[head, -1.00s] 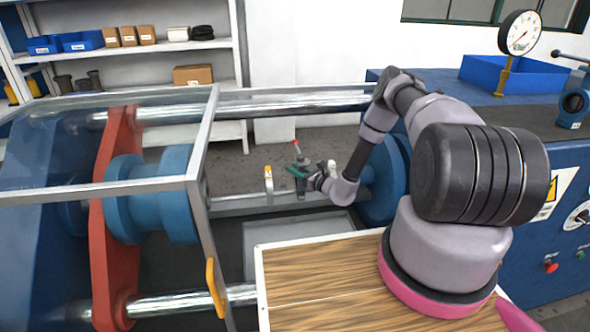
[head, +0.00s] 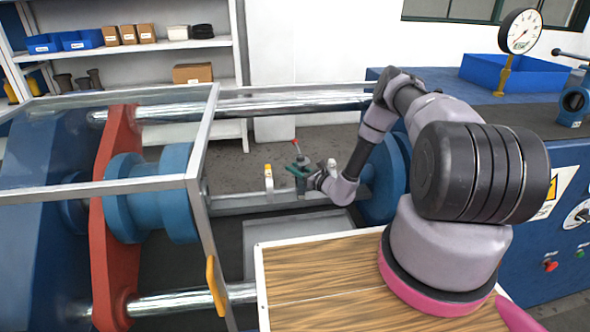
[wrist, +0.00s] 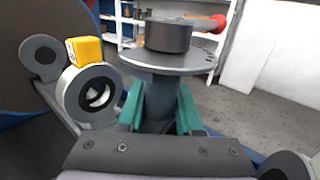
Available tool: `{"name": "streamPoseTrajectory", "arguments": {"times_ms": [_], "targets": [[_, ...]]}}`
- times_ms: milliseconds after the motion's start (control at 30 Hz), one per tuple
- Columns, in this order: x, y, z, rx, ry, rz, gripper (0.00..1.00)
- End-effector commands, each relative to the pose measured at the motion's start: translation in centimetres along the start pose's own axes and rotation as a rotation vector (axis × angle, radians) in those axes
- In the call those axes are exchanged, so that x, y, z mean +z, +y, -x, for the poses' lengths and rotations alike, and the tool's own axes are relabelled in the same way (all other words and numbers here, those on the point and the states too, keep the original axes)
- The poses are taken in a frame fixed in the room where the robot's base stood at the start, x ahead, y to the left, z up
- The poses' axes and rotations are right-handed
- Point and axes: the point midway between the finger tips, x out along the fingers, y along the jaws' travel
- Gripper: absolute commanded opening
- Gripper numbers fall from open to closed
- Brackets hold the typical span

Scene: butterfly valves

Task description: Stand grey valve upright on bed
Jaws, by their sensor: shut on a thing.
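The grey valve (head: 297,157) is upright in the head view, with a lever tipped in red on top. Its lower end is over the bed (head: 235,202), a grey rail between the blue flanges; I cannot tell whether it touches. In the wrist view the grey valve (wrist: 168,62) shows a round top plate, a dark cap and a red knob. My gripper (wrist: 160,108) has teal fingers shut on its neck, one on each side. The valve's lower body is mostly hidden. My gripper also shows in the head view (head: 299,171).
A pale ring-shaped valve with a yellow top (head: 268,178) stands on the bed just left of the grey valve; it also shows in the wrist view (wrist: 90,95). A clear guard frame (head: 203,150) is further left, a blue flange (head: 383,180) right.

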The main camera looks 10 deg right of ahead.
Motion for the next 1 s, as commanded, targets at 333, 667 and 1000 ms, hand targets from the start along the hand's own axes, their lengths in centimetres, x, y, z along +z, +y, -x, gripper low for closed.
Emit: {"name": "streamPoseTrajectory", "arguments": {"times_ms": [333,667,1000], "targets": [[0.01,-0.04,-0.08,0.0,-0.003,0.0,0.0],[-0.15,-0.03,-0.06,0.0,-0.002,0.001,0.0],[-0.27,0.0,-0.01,0.0,0.0,0.001,0.34]]}}
